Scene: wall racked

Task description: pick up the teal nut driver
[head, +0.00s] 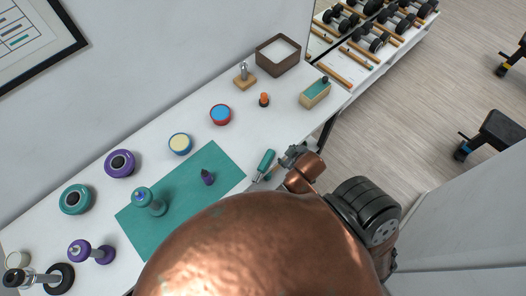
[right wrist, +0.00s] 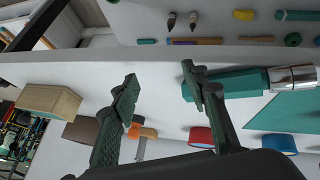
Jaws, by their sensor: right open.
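The teal nut driver (head: 265,162) lies near the front edge of the white table, right of the teal mat, with its grey shaft toward the mat. In the right wrist view its teal handle (right wrist: 240,82) and chrome shaft (right wrist: 293,77) show large, beside and partly behind the right-hand finger. The handle is not between the fingers. My right gripper (head: 291,155) is close to the handle end in the head view. In the right wrist view its two fingers (right wrist: 158,82) stand apart with nothing held between them. My left gripper is not in view.
The teal mat (head: 186,239) holds a teal tool and a small purple piece (head: 207,177). Tape rolls (head: 180,144) and purple weights stand to the left. A wooden box (head: 316,93), an orange-topped piece (head: 264,99) and a brown tray (head: 262,58) stand farther back.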

